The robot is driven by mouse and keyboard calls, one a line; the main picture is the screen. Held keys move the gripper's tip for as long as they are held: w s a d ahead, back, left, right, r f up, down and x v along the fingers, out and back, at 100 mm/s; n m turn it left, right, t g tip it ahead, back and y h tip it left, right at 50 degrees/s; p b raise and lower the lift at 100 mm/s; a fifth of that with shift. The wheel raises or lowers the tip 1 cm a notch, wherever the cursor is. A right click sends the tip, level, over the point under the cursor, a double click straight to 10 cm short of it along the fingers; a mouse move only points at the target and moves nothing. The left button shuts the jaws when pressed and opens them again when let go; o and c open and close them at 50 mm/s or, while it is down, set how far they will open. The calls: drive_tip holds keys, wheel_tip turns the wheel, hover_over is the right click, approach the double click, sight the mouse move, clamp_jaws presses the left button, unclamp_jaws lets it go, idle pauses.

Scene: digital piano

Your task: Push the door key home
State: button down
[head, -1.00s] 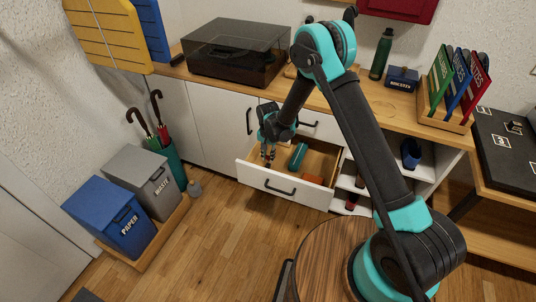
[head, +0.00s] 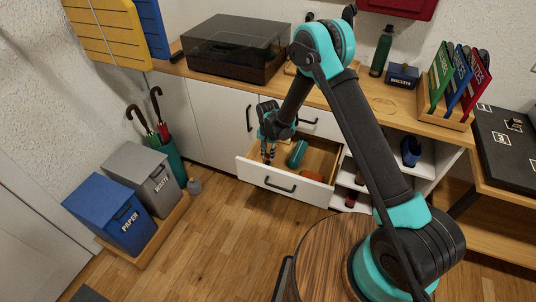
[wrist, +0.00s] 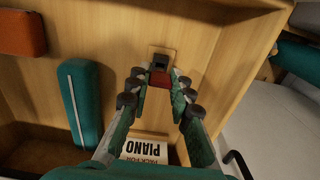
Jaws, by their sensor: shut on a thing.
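My gripper (wrist: 158,90) reaches down into the open drawer (head: 262,178); in the head view the gripper (head: 268,155) is small, near the drawer's left end. In the wrist view its fingers are closed on a small red piece (wrist: 160,79), which looks like the key's head. The red piece sits against a small black fitting (wrist: 160,62) on a pale wooden plate (wrist: 155,50). The key's shaft is not visible, so I cannot tell how deep it sits. A white label (wrist: 145,149) reading PIANO lies between the fingers, nearer the camera.
A teal case (wrist: 82,105) with a pale strip and an orange-red block (wrist: 18,34) lie in the same drawer, left of my gripper. The drawer walls are close around it. Paper (head: 115,215) and waste (head: 147,178) bins stand left on the floor.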

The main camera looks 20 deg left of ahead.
drive_tip(key=shift+f, duration=1.15)
drive_tip(key=c, duration=1.3)
unclamp_jaws()
drive_tip(key=shift+r, duration=0.15)
drive_tip(key=shift+r, duration=2.35)
wheel_tip(320, 180, up, 12)
drive_tip(key=shift+d+r, duration=0.1)
